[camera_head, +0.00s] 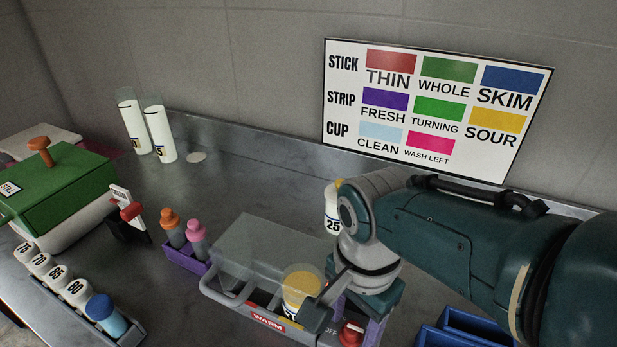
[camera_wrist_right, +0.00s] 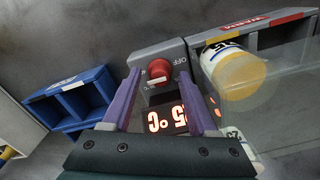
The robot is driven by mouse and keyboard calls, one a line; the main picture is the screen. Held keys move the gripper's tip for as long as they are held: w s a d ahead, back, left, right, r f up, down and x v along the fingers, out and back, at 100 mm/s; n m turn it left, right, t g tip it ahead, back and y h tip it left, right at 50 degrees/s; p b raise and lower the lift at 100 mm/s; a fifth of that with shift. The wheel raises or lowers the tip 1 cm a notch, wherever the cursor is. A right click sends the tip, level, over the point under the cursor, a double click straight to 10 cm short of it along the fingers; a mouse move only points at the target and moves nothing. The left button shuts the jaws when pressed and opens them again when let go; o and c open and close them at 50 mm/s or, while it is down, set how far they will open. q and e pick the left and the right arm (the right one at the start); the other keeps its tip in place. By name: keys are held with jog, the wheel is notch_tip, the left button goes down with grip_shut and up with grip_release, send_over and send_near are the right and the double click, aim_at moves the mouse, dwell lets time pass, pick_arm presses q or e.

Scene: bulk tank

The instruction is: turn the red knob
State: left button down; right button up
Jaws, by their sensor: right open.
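The red knob (camera_wrist_right: 159,71) sits on the grey end panel of the warmer (camera_head: 245,265), beside the word OFF. It also shows in the head view (camera_head: 351,334), low and partly hidden by my right arm. My right gripper (camera_wrist_right: 161,76) is open, with its purple fingers on either side of the knob in the wrist view. I cannot tell whether they touch it. A lit display (camera_wrist_right: 166,118) below the knob reads in °C, upside down and partly cut off. My left gripper is not in view.
A yellow-topped jar (camera_wrist_right: 236,72) stands in the warmer close beside the knob. Blue bins (camera_wrist_right: 72,103) lie on the other side. A purple rack (camera_head: 185,258) with two capped bottles, a green-lidded box (camera_head: 55,185) and a color chart (camera_head: 430,110) are farther off.

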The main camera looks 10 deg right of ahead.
aim_at(353, 327)
notch_tip(353, 327, up, 8)
jog(key=p, duration=0.6)
jog(key=shift+r, duration=0.2)
jog(key=shift+r+p, duration=0.5)
jog(key=shift+r, duration=0.3)
jog(key=s+d+r+n+t, duration=0.2)
jog(key=s+d+r+n, duration=0.25)
jog(key=s+n, duration=0.35)
jog(key=s+d+r+n+t, duration=0.1)
jog(key=s+d+r+n, duration=0.35)
jog(key=s, duration=0.45)
notch_tip(353, 327, up, 29)
jog(key=a+p, duration=0.1)
jog(key=p, duration=2.7)
jog(key=shift+n+t, duration=0.3)
jog(key=shift+n, duration=0.15)
